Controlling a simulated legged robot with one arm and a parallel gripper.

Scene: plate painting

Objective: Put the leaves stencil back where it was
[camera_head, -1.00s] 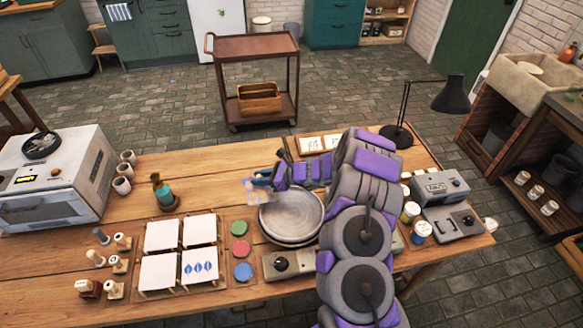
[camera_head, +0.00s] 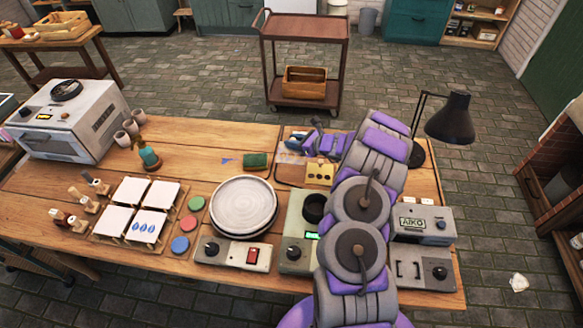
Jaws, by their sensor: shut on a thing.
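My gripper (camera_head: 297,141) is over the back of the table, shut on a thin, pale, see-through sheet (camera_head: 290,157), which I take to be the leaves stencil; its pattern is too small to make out. The sheet is over or close above a flat brown-edged tray (camera_head: 286,180); I cannot tell whether it touches. My arm hides the right part of this area. A white tile with blue leaf prints (camera_head: 149,224) lies at the front left.
A round grey plate (camera_head: 244,204) sits in front of the tray. A green sponge (camera_head: 256,161) is left of it and a yellow block (camera_head: 320,173) right. Control boxes (camera_head: 233,254) line the front edge. A black lamp (camera_head: 450,118) stands at the back right.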

